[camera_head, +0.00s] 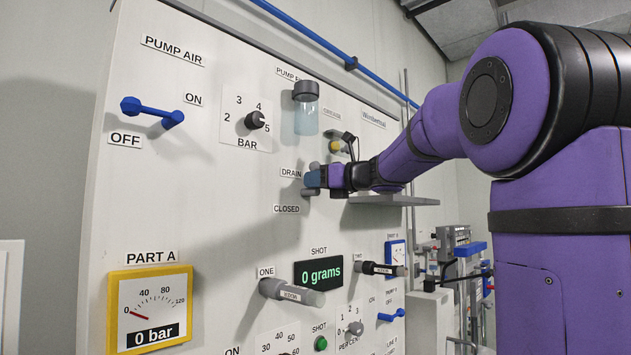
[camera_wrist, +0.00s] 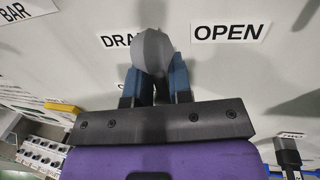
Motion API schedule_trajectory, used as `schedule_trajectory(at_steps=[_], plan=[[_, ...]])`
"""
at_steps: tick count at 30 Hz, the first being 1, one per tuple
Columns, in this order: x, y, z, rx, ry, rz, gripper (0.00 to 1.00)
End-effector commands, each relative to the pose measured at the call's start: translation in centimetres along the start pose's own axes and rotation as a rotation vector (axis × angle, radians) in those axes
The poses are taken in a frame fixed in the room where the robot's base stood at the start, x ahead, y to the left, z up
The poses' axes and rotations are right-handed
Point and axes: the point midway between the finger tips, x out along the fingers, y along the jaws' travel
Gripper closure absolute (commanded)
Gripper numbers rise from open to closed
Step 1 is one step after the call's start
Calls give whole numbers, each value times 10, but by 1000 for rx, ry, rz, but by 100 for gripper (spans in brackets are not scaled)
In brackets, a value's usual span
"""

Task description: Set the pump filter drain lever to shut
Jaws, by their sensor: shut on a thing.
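The pump filter (camera_head: 306,115), a clear bowl with a dark cap, is mounted high on the pale panel. Below it are the DRAIN label (camera_head: 291,172) and the CLOSED label (camera_head: 287,209). My gripper (camera_head: 313,180) is at the panel beside these labels. In the wrist view its blue fingers are shut on the grey drain lever (camera_wrist: 152,50), one on each side. The lever's rounded end shows between the fingers, and the OPEN label (camera_wrist: 229,32) is to its right. The fingers hide much of the lever, so I cannot tell its exact setting.
A blue pump air lever (camera_head: 152,111) and a black bar knob (camera_head: 255,120) are on the panel to the left. A grey shelf (camera_head: 390,200) juts out below my arm. Grey shot handles (camera_head: 290,292) stick out lower down.

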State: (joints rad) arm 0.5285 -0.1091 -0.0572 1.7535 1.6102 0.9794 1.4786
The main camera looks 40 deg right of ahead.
Motion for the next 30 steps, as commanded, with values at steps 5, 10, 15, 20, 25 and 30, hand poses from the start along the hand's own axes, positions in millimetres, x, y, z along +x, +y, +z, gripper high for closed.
schedule_trajectory(at_steps=[5,10,15,20,25,30], plan=[[0,2,3,-49,5,0,100],[1,6,4,-148,23,0,100],[2,10,3,-289,50,0,100],[2,15,2,-440,79,0,100],[3,19,0,-599,111,-1,100],[4,23,-4,-757,142,-1,100]])
